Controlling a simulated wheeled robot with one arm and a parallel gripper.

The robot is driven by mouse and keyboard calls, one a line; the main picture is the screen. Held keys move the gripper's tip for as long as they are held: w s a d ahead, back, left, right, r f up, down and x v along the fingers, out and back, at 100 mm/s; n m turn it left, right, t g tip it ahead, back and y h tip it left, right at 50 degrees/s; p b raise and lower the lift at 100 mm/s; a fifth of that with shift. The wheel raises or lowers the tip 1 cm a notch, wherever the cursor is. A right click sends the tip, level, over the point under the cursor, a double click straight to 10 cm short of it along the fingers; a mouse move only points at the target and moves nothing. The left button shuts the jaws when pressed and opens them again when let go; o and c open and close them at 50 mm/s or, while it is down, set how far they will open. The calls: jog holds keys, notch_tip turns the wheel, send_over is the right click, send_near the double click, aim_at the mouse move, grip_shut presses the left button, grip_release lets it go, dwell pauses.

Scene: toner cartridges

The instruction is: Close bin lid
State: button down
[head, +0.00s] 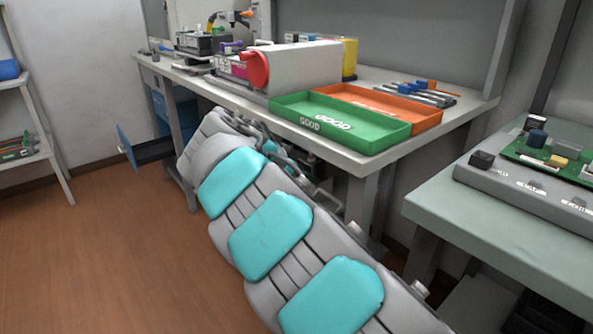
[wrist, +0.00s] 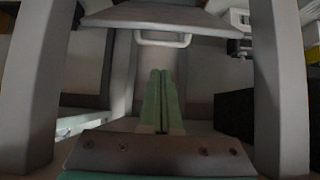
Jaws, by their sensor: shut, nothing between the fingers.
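In the wrist view, my gripper (wrist: 160,73) shows as two green fingers pressed together, with nothing between them. Beyond the fingertips is a grey panel (wrist: 160,17), which looks like the bin lid, with a pale bar handle (wrist: 163,40) along its lower edge. The fingertips appear below the handle in the picture; I cannot tell whether they touch anything. Darker space shows under the panel. How far the lid is open is not clear. In the head view my arm reaches under the workbench, and it and the bench hide the gripper and most of the bin.
The workbench (head: 352,163) stands above, with a green tray (head: 385,141) and an orange tray (head: 428,121) at its front edge. Bench legs stand close on both sides in the wrist view. A grey-green table (head: 490,235) is at right. Open wooden floor (head: 90,240) lies at left.

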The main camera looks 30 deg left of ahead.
aim_at(330, 196)
jog(key=p+x, duration=0.1)
jog(key=x, duration=0.9)
jog(key=shift+s, duration=0.1)
